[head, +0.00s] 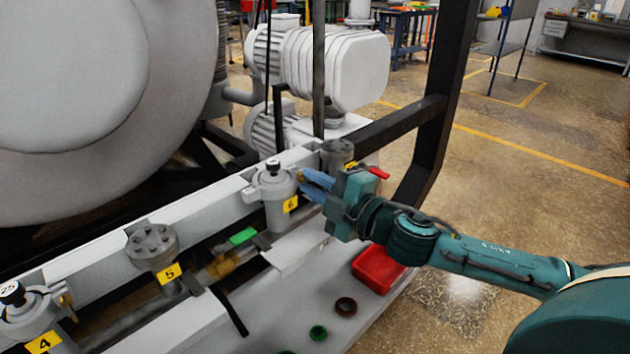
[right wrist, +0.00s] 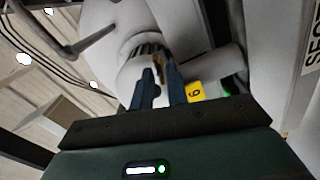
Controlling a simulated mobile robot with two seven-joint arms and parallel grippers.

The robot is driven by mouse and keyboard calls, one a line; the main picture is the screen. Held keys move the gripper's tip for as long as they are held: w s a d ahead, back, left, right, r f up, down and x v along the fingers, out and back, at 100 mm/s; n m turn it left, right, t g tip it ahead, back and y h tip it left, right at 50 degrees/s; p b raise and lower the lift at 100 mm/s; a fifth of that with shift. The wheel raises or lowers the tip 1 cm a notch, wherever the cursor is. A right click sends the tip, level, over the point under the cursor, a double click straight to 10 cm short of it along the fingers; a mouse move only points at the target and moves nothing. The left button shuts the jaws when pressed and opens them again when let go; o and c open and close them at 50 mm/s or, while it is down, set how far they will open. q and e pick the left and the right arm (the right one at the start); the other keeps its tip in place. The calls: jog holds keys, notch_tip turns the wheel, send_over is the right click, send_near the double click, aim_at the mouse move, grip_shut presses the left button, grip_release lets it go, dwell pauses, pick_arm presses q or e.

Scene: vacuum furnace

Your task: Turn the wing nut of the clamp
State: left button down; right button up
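The brass wing nut (head: 300,175) is on the right side of the clamp at the grey valve body (head: 273,192) marked 6. In the right wrist view the wing nut (right wrist: 160,62) shows between and just beyond the fingertips. My right gripper (head: 306,182) reaches in from the right, with its two blue fingers apart on either side of the nut. In the right wrist view the fingers (right wrist: 160,78) also stand apart, with a gap between them. Whether a finger touches the nut cannot be told. Most of the clamp is hidden. My left gripper is not in view.
A grey flange (head: 152,246) marked 5 and another valve (head: 28,312) marked 4 stand to the left along the rail. A red tray (head: 378,270) and a dark ring (head: 345,307) lie below. A black frame post (head: 440,100) rises behind my right arm.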

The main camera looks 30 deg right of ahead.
grip_shut()
dwell(0.3)
jog(key=n+p, duration=0.1)
jog(key=n, duration=0.2)
grip_release()
jog(key=shift+f, duration=0.1)
